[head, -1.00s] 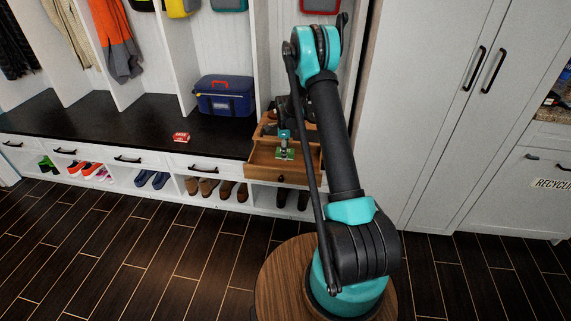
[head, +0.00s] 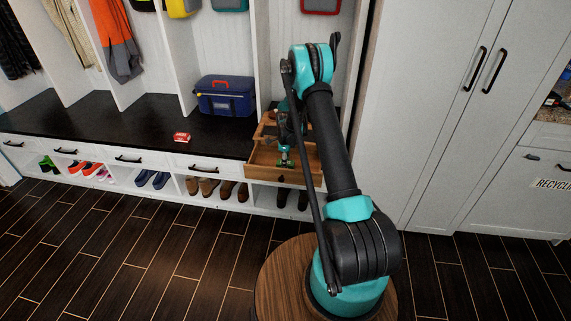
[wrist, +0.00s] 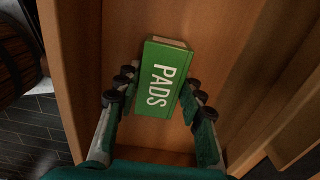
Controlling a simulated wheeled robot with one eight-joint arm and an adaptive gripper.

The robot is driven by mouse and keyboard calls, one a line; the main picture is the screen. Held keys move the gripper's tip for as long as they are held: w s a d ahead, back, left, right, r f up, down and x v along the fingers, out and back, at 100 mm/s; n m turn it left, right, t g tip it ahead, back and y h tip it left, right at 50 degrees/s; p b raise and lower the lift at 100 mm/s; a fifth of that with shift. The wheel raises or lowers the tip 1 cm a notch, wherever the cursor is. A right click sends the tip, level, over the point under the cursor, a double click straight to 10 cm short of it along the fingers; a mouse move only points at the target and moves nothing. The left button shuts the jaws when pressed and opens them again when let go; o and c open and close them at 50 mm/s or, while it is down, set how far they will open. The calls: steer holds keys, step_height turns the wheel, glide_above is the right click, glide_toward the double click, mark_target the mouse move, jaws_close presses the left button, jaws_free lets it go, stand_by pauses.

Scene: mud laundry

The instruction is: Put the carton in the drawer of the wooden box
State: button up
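The wooden box (head: 267,128) stands on the dark bench, partly hidden by my arm. Its drawer (head: 262,172) is pulled open, and the carton is within the drawer's outline. The drawer's walls and floor surround the carton in the wrist view. I cannot tell whether the carton touches the floor.
Shoes (head: 202,187) fill the cubbies below. A tall white cabinet (head: 440,110) stands to the right.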

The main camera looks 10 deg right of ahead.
steer(key=o, duration=0.4)
steer(key=shift+o, duration=0.2)
steer(key=s+d+r+n, duration=0.1)
steer(key=s+r+n, duration=0.15)
steer(key=r, duration=0.75)
steer(key=s+r+n, duration=0.2)
steer(key=s+r, duration=0.2)
steer(key=r, duration=0.6)
steer(key=s+d+r+n+t, duration=0.2)
steer(key=s+r+n, duration=0.4)
steer(key=s, duration=0.5)
steer(key=s+d+n+t, duration=0.1)
steer(key=s+n, duration=1)
steer(key=s, duration=1.2)
steer(key=shift+s+d+r+t, duration=0.15)
steer(key=shift+s+r+t, duration=0.1)
steer(key=shift+t, duration=0.35)
